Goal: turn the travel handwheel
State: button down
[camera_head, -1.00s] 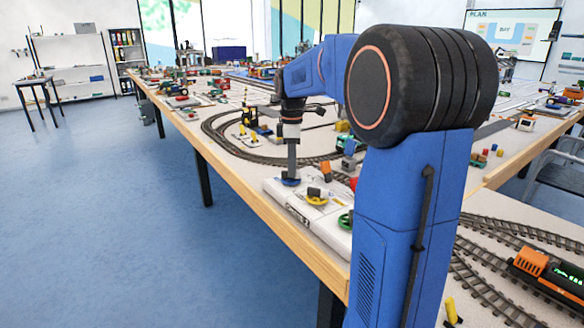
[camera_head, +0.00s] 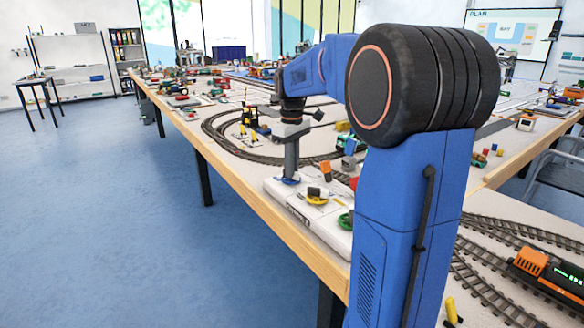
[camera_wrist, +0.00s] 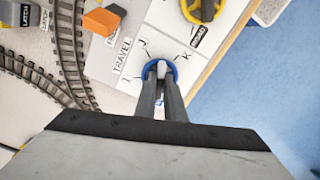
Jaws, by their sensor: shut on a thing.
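The travel handwheel is a small blue wheel (camera_wrist: 176,71) on a white panel (camera_wrist: 135,72), beside the printed word TRAVEL and letter marks including J and K. In the head view the blue wheel (camera_head: 289,181) sits at the far end of the panel (camera_head: 290,204). My gripper (camera_wrist: 161,76) points down onto the wheel from above. Its fingers are shut on the wheel's pale grip piece, and they hide the near part of the wheel. In the head view my gripper (camera_head: 291,172) stands upright over the wheel.
A yellow wheel (camera_wrist: 205,8) with a dark bar and a green wheel (camera_head: 346,221) share the panel. An orange block (camera_wrist: 102,20) and curved track (camera_wrist: 66,50) lie beside it. The table's wooden edge (camera_head: 262,208) runs close by, with open blue floor beyond.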

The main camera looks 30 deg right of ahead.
jog(key=m, duration=0.6)
jog(key=shift+m, duration=0.3)
dwell(0.4)
jog(key=c, duration=1.8)
grip_release()
jog(key=shift+a, duration=0.1)
jog(key=shift+c, duration=0.2)
jog(key=shift+r, duration=0.1)
notch_tip(320, 180, up, 17)
jog(key=shift+r, duration=0.15)
